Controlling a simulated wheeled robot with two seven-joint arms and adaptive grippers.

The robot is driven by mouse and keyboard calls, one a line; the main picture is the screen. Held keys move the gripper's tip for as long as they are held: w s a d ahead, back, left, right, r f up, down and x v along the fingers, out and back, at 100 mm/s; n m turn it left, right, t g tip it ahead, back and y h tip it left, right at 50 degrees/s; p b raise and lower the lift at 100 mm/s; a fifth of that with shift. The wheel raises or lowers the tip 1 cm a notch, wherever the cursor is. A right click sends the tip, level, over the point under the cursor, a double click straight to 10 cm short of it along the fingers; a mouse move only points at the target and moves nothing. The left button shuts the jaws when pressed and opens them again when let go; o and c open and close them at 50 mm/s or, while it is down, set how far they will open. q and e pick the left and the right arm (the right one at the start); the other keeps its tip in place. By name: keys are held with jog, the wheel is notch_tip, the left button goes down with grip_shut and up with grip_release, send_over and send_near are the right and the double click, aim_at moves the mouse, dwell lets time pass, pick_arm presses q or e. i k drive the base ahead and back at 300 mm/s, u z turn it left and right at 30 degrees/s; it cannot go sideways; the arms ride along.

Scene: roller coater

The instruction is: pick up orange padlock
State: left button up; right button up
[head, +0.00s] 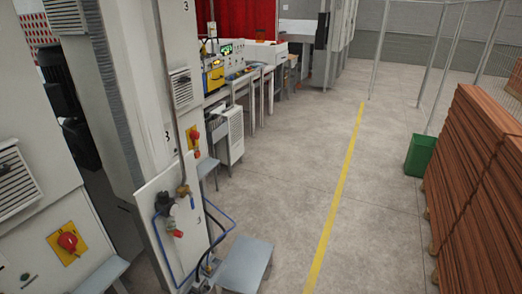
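I cannot make out an orange padlock in the head view. A red rotary switch (67,242) on a yellow plate sits on the grey cabinet at the lower left. A second red switch (195,135) on a yellow plate sits further back on the machine side. A brass valve fitting (183,190) and a small red part (178,233) are on the pale panel (160,215). A small yellow device (213,76) stands at the back bench. Neither of my grippers is in view.
A low grey step (245,264) stands on the floor at the bottom. Stacked brown boards (470,190) and a green bin (420,155) are at the right. Metal fence posts (380,45) stand behind. The concrete floor (300,180) around the yellow line (340,190) is clear.

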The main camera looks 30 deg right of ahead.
aim_at(197, 154)
jog(key=k, duration=0.25)
jog(key=z, duration=1.55)
jog(key=i, duration=1.85)
jog(key=z, duration=0.35)
jog(key=i, duration=1.6)
jog(key=u, duration=1.2)
jog(key=i, duration=0.95)
jog(key=u, duration=1.05)
